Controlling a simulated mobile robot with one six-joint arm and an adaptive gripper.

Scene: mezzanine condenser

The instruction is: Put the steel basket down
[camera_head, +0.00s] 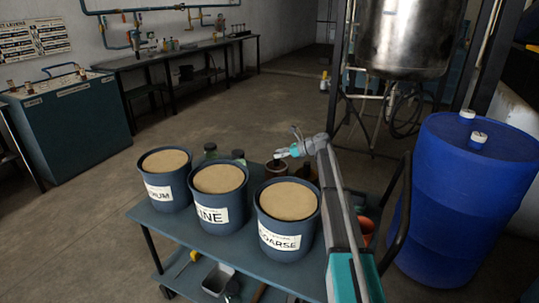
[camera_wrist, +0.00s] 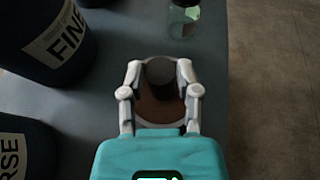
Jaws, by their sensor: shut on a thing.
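My gripper (camera_head: 282,154) is above the far right part of the blue-grey cart top. In the wrist view my gripper (camera_wrist: 160,66) has its fingers on either side of a dark cylinder (camera_wrist: 160,76) and is shut on it. Under the cylinder is a round brown thing with a pale rim (camera_wrist: 160,106); I cannot tell whether they are joined. In the head view a brown pot (camera_head: 276,170) stands below my gripper. Nothing in my fingers shows clearly as a steel basket. A square metal pan (camera_head: 218,278) lies on the cart's lower shelf.
Three buckets of tan grain, medium (camera_head: 165,182), fine (camera_head: 219,202) and coarse (camera_head: 287,220), fill the front of the cart. A small green-tinted bottle (camera_wrist: 183,18) stands beyond my gripper. A blue drum (camera_head: 460,200) is at the right, with a steel tank (camera_head: 405,40) behind.

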